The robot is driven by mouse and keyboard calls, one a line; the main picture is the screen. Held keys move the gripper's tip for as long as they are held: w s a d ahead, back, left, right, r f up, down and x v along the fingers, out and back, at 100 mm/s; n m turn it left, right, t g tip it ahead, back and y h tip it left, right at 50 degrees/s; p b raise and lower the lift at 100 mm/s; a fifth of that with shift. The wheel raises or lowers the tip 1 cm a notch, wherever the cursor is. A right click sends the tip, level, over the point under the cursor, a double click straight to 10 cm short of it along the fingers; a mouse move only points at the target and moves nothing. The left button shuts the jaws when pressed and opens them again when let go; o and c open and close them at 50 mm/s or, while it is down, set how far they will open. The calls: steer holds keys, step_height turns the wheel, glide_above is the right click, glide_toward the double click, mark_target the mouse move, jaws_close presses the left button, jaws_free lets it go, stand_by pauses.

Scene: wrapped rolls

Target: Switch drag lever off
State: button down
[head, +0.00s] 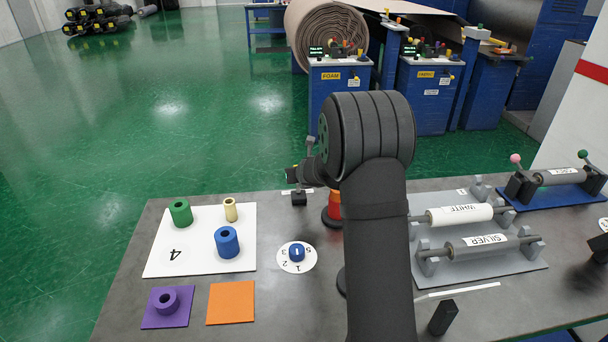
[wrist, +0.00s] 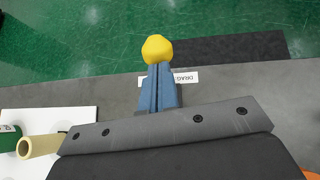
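The drag lever's yellow knob (wrist: 157,49) shows just beyond my gripper's fingertips in the wrist view. The white DRAG label (wrist: 184,77) lies on the table beyond the fingers, partly covered. A dark block (head: 299,198), seemingly the lever's base, stands below my gripper.
A white mat (head: 205,265) with green, cream and blue rolls lies to the left. A numbered dial (head: 297,257) is in front of the lever. An orange-and-black object (head: 333,207) stands close right of it. Roll racks (head: 487,262) fill the right side.

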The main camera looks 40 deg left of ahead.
steer(key=shift+d, duration=0.1)
steer(key=v, duration=1.3)
stand_by(0.7)
steer(key=shift+f, duration=0.1)
steer(key=shift+f, duration=0.15)
stand_by(0.3)
steer(key=f+x, duration=0.1)
steer(key=x, duration=0.7)
steer(key=shift+s+d+f, duration=0.15)
steer(key=shift+s+d, duration=0.05)
steer(key=shift+d, duration=0.05)
stand_by(0.5)
stand_by(0.3)
